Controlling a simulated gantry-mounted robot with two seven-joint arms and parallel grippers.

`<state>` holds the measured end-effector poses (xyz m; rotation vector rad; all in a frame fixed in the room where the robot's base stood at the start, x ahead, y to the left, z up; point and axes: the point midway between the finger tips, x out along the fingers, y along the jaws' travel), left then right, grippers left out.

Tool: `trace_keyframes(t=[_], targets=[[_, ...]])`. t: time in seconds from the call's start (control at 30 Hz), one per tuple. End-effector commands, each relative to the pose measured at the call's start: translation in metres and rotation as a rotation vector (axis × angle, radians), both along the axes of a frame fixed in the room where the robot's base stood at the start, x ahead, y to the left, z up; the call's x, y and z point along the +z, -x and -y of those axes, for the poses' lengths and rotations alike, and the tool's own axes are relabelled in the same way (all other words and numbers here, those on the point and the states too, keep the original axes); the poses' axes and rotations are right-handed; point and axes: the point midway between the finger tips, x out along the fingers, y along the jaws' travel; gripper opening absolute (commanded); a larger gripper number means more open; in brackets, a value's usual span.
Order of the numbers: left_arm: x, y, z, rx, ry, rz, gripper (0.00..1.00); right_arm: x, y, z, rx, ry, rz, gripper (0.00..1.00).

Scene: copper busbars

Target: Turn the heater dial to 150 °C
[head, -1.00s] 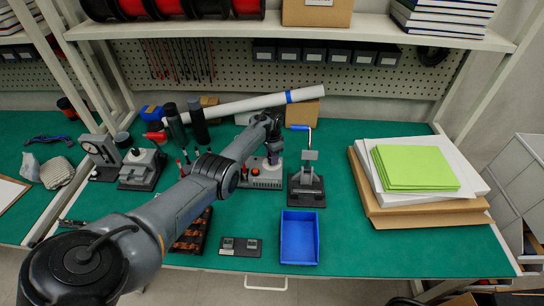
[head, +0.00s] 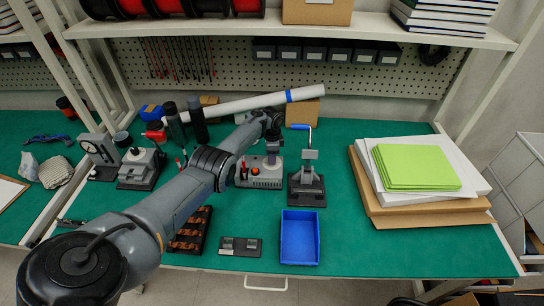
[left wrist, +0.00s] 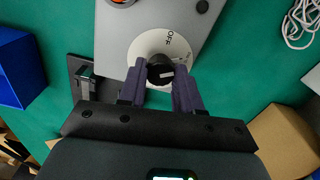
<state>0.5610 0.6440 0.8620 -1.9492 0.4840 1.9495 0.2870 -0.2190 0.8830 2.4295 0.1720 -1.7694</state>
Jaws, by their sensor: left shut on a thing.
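The heater (head: 262,184) is a grey box with red and orange parts on top, at the middle of the green bench. In the left wrist view the heater's grey top (left wrist: 122,38) carries a white round scale (left wrist: 147,42) marked OFF. My left gripper (left wrist: 160,82) is shut on the dark dial knob (left wrist: 160,66), one finger on each side. A short pale mark shows on the knob. The temperature numbers are too small or hidden to read. My right gripper is not in view.
A press with a blue handle (head: 305,188) stands just right of the heater. A blue tray (head: 299,240) and a small dark block (head: 240,247) lie in front. Stacked boards with green sheets (head: 415,168) lie at right. A white tube (head: 250,103) lies behind.

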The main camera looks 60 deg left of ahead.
Motion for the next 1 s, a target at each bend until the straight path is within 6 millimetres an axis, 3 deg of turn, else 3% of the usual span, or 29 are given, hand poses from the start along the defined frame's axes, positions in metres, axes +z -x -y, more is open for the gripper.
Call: trace_keyframes(t=[0.27, 0.3, 0.43, 0.77, 1.0], targets=[[-0.001, 0.000, 0.000, 0.001, 0.000, 0.000, 0.03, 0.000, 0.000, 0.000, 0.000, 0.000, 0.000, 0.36], [-0.001, 0.000, 0.000, 0.001, 0.000, 0.000, 0.40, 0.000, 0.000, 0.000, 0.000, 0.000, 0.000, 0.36], [-0.001, 0.000, 0.000, 0.001, 0.000, 0.000, 0.59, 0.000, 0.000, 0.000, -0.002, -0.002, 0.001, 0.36], [0.002, 0.000, 0.000, 0.001, 0.000, 0.000, 0.59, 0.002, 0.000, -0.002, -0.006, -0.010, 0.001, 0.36], [0.031, 0.000, -0.001, 0.000, 0.000, 0.001, 0.59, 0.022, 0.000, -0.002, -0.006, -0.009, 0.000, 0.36]])
